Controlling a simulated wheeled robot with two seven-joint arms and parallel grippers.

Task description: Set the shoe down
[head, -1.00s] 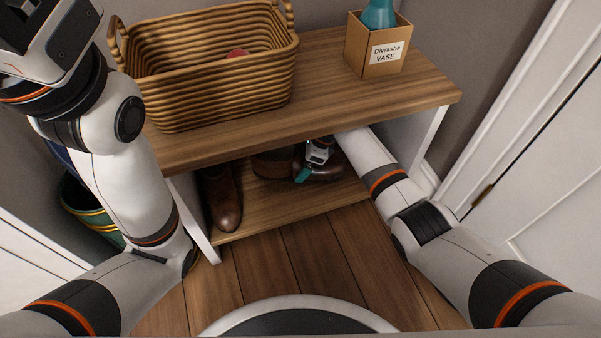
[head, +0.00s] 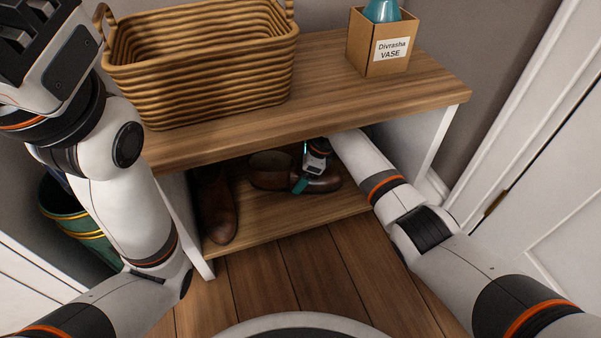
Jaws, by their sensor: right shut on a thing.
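A brown leather shoe (head: 270,172) lies sideways inside the lower shelf of the bench, its toe to the right. My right gripper (head: 301,184) reaches under the bench top and is shut on this shoe near its middle. A teal fingertip shows against the shoe's side. I cannot tell whether the shoe's sole touches the shelf board (head: 285,216). A second brown shoe (head: 218,208) stands on the left of the shelf, its toe toward me. My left gripper (head: 35,35) is raised at the upper left, partly cut off, and its fingertips are not visible.
The wooden bench top (head: 320,90) roofs the shelf closely. A wicker basket (head: 200,75) and a cardboard vase box (head: 380,45) stand on it. White side panels (head: 430,135) bound the shelf. A green bucket (head: 75,225) stands at left. The floor in front is clear.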

